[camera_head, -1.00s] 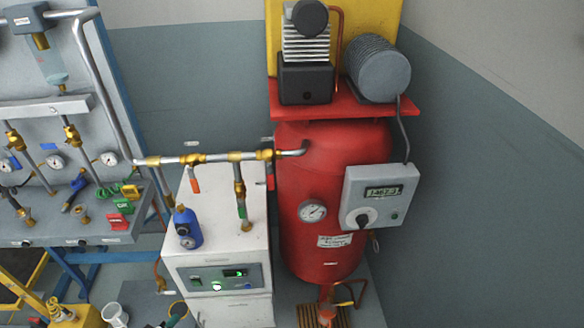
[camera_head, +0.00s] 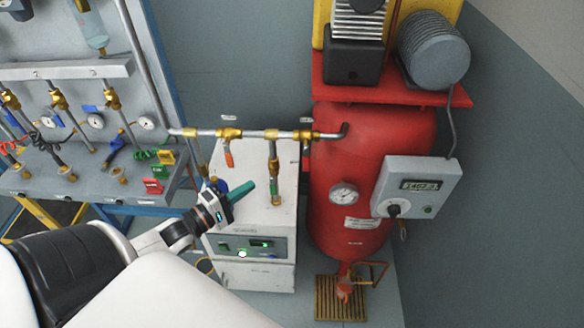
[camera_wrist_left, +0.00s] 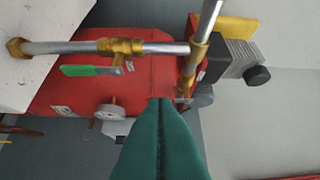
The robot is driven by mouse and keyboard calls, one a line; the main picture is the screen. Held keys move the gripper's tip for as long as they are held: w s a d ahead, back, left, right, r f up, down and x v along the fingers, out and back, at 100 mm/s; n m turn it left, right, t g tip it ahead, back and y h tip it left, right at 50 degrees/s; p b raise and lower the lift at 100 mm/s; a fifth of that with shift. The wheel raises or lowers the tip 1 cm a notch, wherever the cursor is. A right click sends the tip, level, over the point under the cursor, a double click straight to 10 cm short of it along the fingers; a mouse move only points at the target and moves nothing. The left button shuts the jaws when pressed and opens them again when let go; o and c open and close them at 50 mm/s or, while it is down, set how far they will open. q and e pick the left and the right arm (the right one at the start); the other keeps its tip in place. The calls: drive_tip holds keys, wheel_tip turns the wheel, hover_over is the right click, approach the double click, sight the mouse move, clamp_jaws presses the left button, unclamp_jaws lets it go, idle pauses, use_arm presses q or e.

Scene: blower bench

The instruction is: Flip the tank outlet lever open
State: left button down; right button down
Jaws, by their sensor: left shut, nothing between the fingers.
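The tank outlet valve (camera_head: 306,135) is a brass body on the horizontal pipe beside the red tank (camera_head: 345,200). Its red lever (camera_head: 305,153) seems to hang down, roughly across the pipe, and is hard to tell from the tank. My left gripper (camera_head: 252,185) has teal fingers, shut and empty, in front of the white cabinet, below and left of this valve and touching no lever. In the left wrist view the shut fingers (camera_wrist_left: 160,100) point towards the red tank (camera_wrist_left: 70,95), with brass fittings (camera_wrist_left: 188,68) beyond. My right gripper is not in view.
A green lever (camera_head: 275,191) on the vertical pipe and an orange lever (camera_head: 229,158) hang near my gripper. The white cabinet (camera_head: 255,215) stands below. A grey control box (camera_head: 415,188) is on the tank's right. A gauge bench (camera_head: 95,180) stands left.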

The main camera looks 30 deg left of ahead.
use_arm(q)
drive_tip(key=p, duration=0.2)
approach(306, 164)
drive_tip(key=w+a, duration=0.4)
drive_tip(key=d, duration=0.1)
drive_tip(key=w+d, duration=0.1)
drive_tip(key=w+d+p, duration=0.1)
drive_tip(key=d, duration=0.1)
drive_tip(key=shift+w+f, duration=0.2)
drive_tip(key=shift+f, duration=0.1)
drive_tip(key=shift+d+f+t+b, duration=0.1)
drive_tip(key=shift+f+t+b, duration=0.1)
drive_tip(key=shift+t+b, duration=0.25)
